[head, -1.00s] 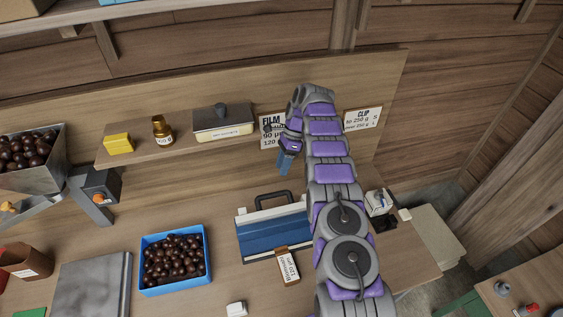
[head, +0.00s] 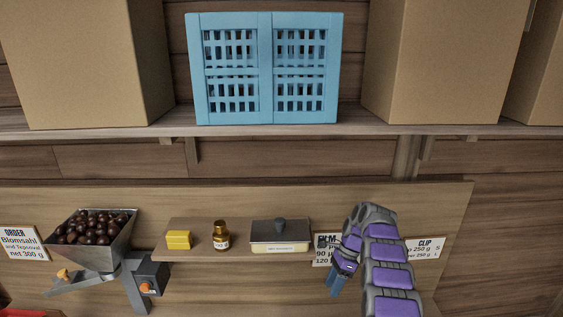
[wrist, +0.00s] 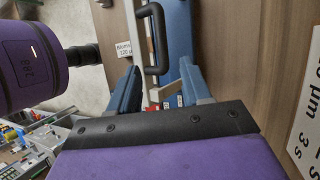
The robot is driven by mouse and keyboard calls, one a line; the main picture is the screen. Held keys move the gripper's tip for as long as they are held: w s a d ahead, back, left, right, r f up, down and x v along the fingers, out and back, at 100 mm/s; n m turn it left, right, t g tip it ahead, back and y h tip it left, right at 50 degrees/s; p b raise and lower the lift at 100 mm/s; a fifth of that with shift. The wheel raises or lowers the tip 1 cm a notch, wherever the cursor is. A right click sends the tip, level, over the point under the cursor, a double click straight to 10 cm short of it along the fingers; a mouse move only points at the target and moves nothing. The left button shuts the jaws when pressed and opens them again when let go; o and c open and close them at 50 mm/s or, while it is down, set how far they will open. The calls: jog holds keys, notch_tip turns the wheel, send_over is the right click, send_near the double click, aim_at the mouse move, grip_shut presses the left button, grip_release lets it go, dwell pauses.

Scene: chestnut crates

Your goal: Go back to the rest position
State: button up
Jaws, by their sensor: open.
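My gripper (head: 336,285) hangs from my purple and grey arm at the lower right of the head view, in front of the FILM sign (head: 323,250). Its blue fingers point down. In the wrist view, the two fingers (wrist: 160,90) stand apart with nothing held between them. Beyond them lies the blue device (wrist: 178,35) with its black handle (wrist: 153,30); the handle looks clear of the fingers. The bench below is out of the head view.
A metal hopper (head: 92,256) of chestnuts stands left. Above are a blue crate (head: 196,75) and cardboard boxes (head: 85,60). The CLIP sign (head: 428,247) is beside my arm.

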jog(key=s+a+r+n+h, duration=0.1)
jog(key=s+a+r+n, duration=0.15)
jog(key=s+r, duration=0.5)
jog(key=s+a+r+n+h, duration=0.15)
jog(key=s+r+n, duration=0.3)
jog(key=r, duration=0.55)
jog(key=s+a+r+n+t+h, duration=0.1)
jog(key=s+r+n, duration=0.2)
jog(key=s, duration=0.9)
jog(key=s+a+r+n, duration=0.1)
jog(key=s+r+n, duration=0.25)
jog(key=s, duration=0.85)
jog(key=s+f+n, duration=0.4)
jog(key=s+n, duration=0.1)
jog(key=s, duration=0.9)
jog(key=w+b+x, duration=0.2)
jog(key=b+x, duration=0.9)
jog(key=w+d+f+b+x, duration=0.1)
jog(key=w+b+x, duration=0.2)
jog(key=b+x, duration=0.7)
jog(key=shift+w+d+f+t+h+b, duration=0.15)
jog(key=shift+d+f+t+h+b, duration=0.3)
jog(key=shift+d+b, duration=0.3)
jog(key=shift+m, duration=0.25)
